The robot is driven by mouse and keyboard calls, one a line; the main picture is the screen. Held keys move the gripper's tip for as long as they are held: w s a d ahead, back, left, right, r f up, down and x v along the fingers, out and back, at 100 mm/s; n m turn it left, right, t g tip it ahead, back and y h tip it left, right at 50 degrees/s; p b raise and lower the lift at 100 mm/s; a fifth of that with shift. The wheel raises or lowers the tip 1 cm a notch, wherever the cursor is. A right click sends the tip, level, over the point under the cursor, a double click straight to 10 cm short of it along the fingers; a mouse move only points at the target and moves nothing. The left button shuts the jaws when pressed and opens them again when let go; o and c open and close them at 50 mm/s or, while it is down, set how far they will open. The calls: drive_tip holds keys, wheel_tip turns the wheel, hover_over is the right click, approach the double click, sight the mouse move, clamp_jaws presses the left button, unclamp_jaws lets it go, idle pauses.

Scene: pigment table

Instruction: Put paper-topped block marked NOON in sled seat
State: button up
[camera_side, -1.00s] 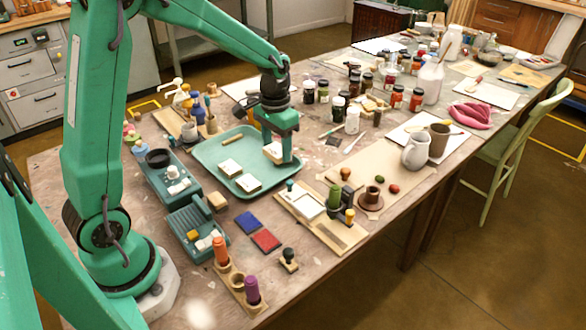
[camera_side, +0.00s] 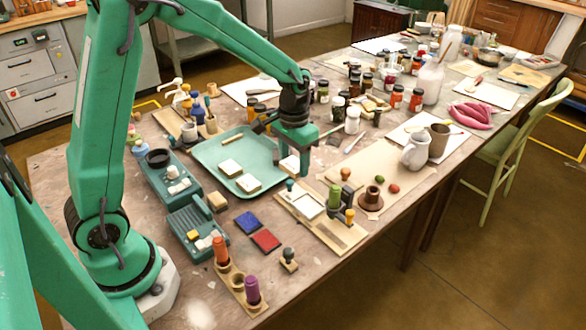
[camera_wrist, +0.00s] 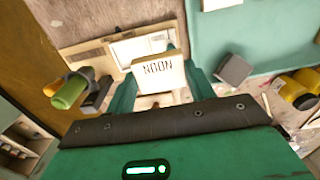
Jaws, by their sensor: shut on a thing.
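My gripper (camera_side: 298,158) is shut on a pale, paper-topped block (camera_side: 289,164), held near the right rim of the teal tray. In the wrist view the block (camera_wrist: 158,72) shows the word NOON, upside down, between the teal fingers of my gripper (camera_wrist: 160,84). A wooden board (camera_side: 326,234) with a pale square recess (camera_side: 306,205), which looks like the sled seat, lies in front of my gripper. The recess also shows behind the block in the wrist view (camera_wrist: 128,50), partly hidden by it. The block is apart from the recess.
The teal tray (camera_side: 206,150) holds two other paper-topped blocks (camera_side: 230,167) and a small stick. A green cylinder (camera_side: 335,196) and a yellow-topped peg (camera_side: 349,216) stand at the board's right. Blue and red pads (camera_side: 265,240) lie in front; jars (camera_side: 352,121) stand behind.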

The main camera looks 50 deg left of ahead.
approach(308, 206)
idle(0.3)
drive_tip(key=shift+f, duration=0.15)
drive_tip(key=shift+f, duration=1.85)
drive_tip(key=shift+f, duration=1.15)
idle(0.9)
